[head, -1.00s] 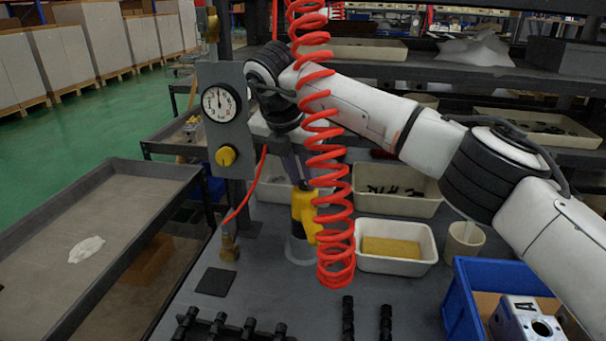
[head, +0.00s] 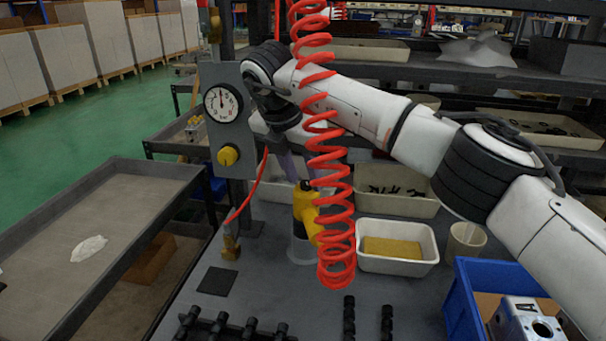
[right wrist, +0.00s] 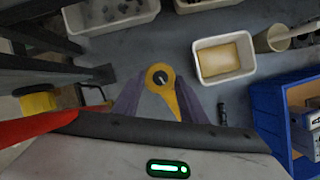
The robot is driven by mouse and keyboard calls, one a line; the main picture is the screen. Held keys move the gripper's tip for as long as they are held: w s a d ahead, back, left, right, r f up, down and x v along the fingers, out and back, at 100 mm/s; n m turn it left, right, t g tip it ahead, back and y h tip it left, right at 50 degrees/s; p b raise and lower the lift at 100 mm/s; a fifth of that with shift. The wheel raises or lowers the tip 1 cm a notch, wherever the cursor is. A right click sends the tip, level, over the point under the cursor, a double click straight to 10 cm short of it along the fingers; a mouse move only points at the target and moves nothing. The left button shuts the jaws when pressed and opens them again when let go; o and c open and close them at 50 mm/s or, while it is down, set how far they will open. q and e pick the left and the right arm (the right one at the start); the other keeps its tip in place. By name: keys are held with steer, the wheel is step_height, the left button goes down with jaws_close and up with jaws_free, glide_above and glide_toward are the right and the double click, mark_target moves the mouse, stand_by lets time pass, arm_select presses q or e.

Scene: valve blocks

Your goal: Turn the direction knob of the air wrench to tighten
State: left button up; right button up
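The yellow air wrench (head: 306,205) stands upright in a pale round holder (head: 300,250) on the grey bench, partly hidden behind the red coiled hose. In the right wrist view the wrench's yellow top (right wrist: 152,73) shows a round dark knob (right wrist: 160,77) with a light pointer mark. My right gripper (head: 300,178) is just above the wrench's top. In the right wrist view, its purple fingers (right wrist: 160,106) are spread to either side of the wrench, with gaps between. Whether a fingertip touches the wrench cannot be told. My left gripper is not in view.
The red coiled hose (head: 338,235) hangs in front of the wrench. A gauge panel with a yellow knob (head: 228,156) stands to the left. A white bin with a yellow sponge (head: 392,247), a cup (head: 465,240) and a blue crate (head: 462,305) are to the right. Black fittings lie in front.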

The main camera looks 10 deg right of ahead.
steer(key=v, duration=1)
steer(key=shift+s, duration=0.15)
